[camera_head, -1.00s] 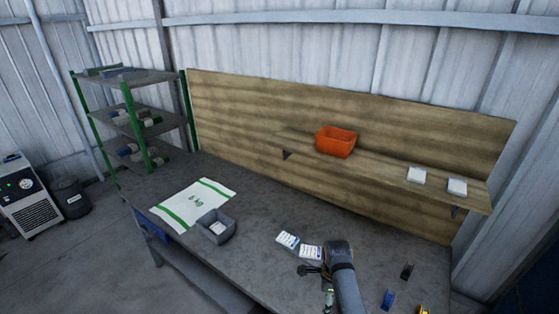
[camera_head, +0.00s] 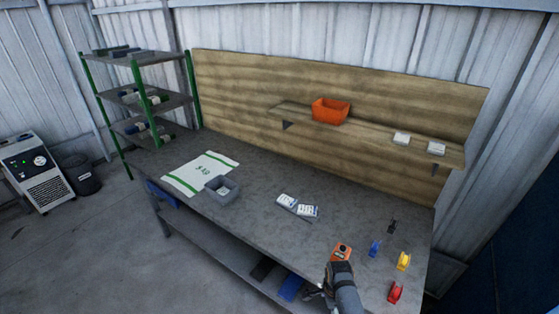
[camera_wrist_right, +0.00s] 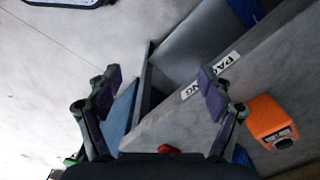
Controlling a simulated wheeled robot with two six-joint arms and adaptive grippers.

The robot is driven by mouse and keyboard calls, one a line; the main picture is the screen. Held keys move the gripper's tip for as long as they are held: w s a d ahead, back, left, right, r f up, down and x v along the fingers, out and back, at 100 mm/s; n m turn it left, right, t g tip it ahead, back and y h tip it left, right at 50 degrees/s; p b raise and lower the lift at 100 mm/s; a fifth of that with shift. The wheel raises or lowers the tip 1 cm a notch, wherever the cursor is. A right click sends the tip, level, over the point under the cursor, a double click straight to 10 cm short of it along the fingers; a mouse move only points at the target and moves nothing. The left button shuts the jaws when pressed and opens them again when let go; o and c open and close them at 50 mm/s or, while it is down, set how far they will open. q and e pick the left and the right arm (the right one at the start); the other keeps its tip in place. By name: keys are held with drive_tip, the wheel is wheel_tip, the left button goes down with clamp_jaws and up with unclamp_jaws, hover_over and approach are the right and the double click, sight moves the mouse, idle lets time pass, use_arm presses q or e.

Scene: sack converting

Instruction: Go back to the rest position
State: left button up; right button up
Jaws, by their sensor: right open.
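My right gripper (camera_head: 314,296) is at the front edge of the workbench (camera_head: 262,218), low in the head view, with my forearm beside it. In the right wrist view the two fingers of the right gripper (camera_wrist_right: 160,84) are spread wide with nothing between them. Below them are the bench edge with a white printed label (camera_wrist_right: 211,75) and pale floor. My left gripper is not in view.
An orange device (camera_head: 341,252) is close to my right gripper; it also shows in the wrist view (camera_wrist_right: 272,122). A grey bin (camera_head: 222,190), a sack (camera_head: 200,172) and white cards (camera_head: 298,206) lie further left.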

drive_tip(key=s+d+f+n+b, duration=0.2)
drive_tip(key=s+f+n+b, duration=0.15)
drive_tip(key=s+f, duration=0.65)
drive_tip(key=s+d+f+n+b, duration=0.25)
drive_tip(key=s+f+n, duration=0.3)
drive_tip(key=f, duration=0.75)
use_arm(q)
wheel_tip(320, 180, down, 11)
drive_tip(key=b, duration=0.4)
use_arm(e)
drive_tip(key=s+d+f+n, duration=0.2)
drive_tip(key=s+f, duration=0.2)
drive_tip(key=s, duration=0.3)
drive_tip(key=s+d+f+n, duration=0.2)
drive_tip(key=s+f+n, duration=0.1)
drive_tip(key=s, duration=0.5)
drive_tip(key=s+d+f+n+t, duration=0.1)
drive_tip(key=s+d+f+n, duration=0.2)
drive_tip(key=s+f, duration=0.2)
drive_tip(key=shift+s+h, duration=0.3)
drive_tip(key=shift+s, duration=0.95)
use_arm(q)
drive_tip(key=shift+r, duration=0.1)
use_arm(e)
drive_tip(key=shift+f, duration=0.1)
